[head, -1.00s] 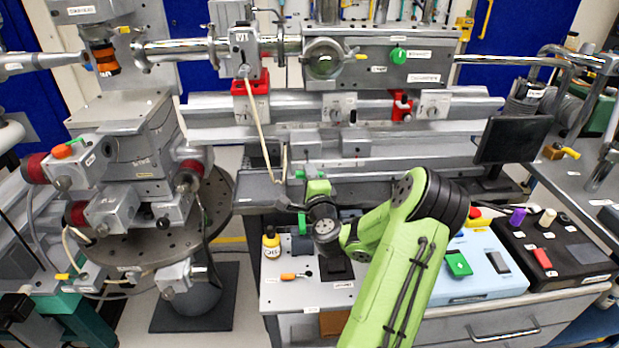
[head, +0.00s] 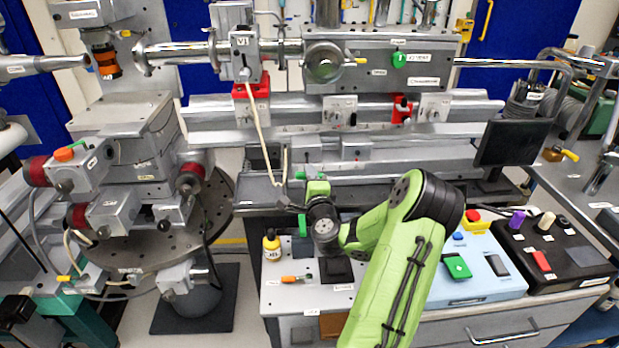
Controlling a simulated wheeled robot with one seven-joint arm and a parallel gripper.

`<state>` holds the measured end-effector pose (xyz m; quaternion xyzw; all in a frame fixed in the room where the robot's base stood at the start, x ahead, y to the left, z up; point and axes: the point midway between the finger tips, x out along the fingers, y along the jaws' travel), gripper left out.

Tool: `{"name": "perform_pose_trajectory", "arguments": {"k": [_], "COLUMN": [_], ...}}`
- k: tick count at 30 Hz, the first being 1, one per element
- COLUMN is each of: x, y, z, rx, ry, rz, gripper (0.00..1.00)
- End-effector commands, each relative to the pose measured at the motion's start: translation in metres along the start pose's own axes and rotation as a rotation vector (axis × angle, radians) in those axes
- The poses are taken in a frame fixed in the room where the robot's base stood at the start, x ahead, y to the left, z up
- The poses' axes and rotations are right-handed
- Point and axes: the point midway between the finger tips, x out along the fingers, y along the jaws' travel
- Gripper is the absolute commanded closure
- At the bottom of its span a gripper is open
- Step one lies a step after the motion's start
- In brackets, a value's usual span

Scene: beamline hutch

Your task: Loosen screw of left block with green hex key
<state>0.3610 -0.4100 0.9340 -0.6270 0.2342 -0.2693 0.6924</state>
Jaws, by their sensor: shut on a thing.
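My gripper (head: 286,204) is at the end of the green arm, over the back edge of the small bench and in front of the rails. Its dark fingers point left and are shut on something. A small green piece (head: 302,224) just below the fingers looks like the green hex key, but the wrist hides much of it and its tip is not clear. Two small grey blocks sit on the rail behind; the left block (head: 307,147) is above and beyond my gripper, apart from it. Its screw is too small to make out.
A blue control box (head: 484,268) and a black one (head: 556,256) are at right. A beige cable (head: 262,135) hangs left of the blocks. A monitor (head: 513,139) stands at right.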

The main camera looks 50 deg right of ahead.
Motion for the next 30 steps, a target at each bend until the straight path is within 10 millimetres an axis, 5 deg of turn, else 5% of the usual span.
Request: {"name": "perform_pose_trajectory", "arguments": {"k": [7,16,21,30], "x": [-0.0006,-0.0007,-0.0012,-0.0013], "y": [-0.0003,0.0000,-0.0001,0.0000], "z": [0.0011,0.0005,0.0018,0.0003], "rx": [-0.346,-0.360,-0.682,-0.700], "ry": [-0.002,-0.001,-0.003,-0.001], "rz": [0.040,0.043,0.079,0.085], "gripper": [1.00,1.00,1.00,1.00]}}
